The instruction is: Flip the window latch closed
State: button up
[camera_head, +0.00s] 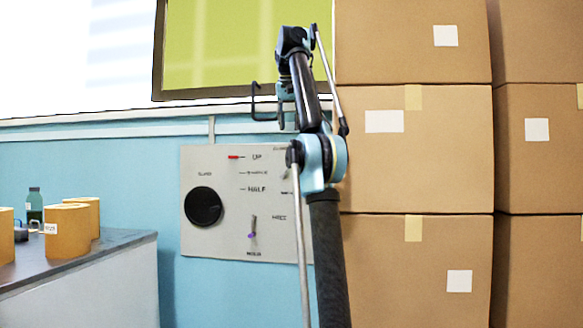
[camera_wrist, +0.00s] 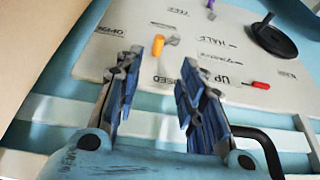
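The wall panel (camera_head: 232,232) also fills the upper part of the wrist view (camera_wrist: 105,62), where it appears turned over. On it is a small orange-tipped lever (camera_wrist: 158,45) with a pale pivot, which looks like the latch; a label ending in "SED" is near it, partly hidden by my gripper. In the head view my arm hides this lever. My gripper (camera_wrist: 158,82) is open and empty, its two blue fingers spread apart. The lever appears between and beyond the fingertips, apart from them. In the head view my gripper (camera_head: 287,105) is small and partly hidden.
The panel also has a black round knob (camera_head: 203,206), a red lever (camera_head: 235,157) and a purple-tipped lever (camera_head: 252,234). Stacked cardboard boxes (camera_head: 412,150) stand close at right. A counter (camera_head: 75,262) with kraft rolls (camera_head: 68,230) is at left. The window frame (camera_head: 205,92) is above.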

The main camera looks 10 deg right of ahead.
aim_at(287, 170)
jog(key=x, duration=1.7)
jog(key=shift+s, duration=0.15)
